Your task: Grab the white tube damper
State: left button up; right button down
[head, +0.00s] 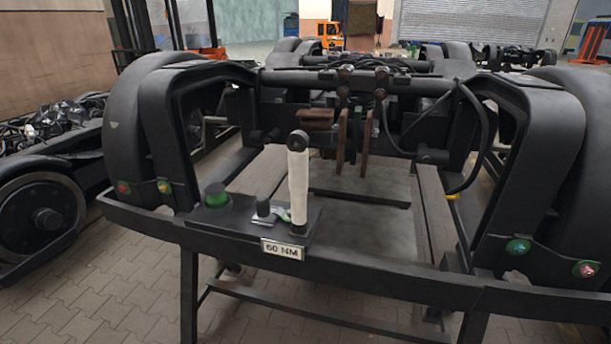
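The white tube damper (299,187) stands nearly upright near the middle of the head view. It has a dark round eye at its top end and a dark fitting at its lower end. Its foot meets a black plate (235,224) on the front beam of the bogie frame. Whether it is fastened there I cannot tell. A small metal clamp or bracket (270,217) sits just left of its foot. Nothing grips the damper. Neither of my grippers shows in this view.
A "60 NM" sign (282,250) hangs at the beam's front. Large black curved frame parts rise at left (150,130) and right (545,150). Above the damper's left is fairly open.

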aim_at(298, 154)
jog(key=i+l, duration=0.3)
jog(key=i, duration=0.2)
jog(key=i+l+u, duration=0.15)
jog(key=i, duration=0.35)
jog(key=l, duration=0.1)
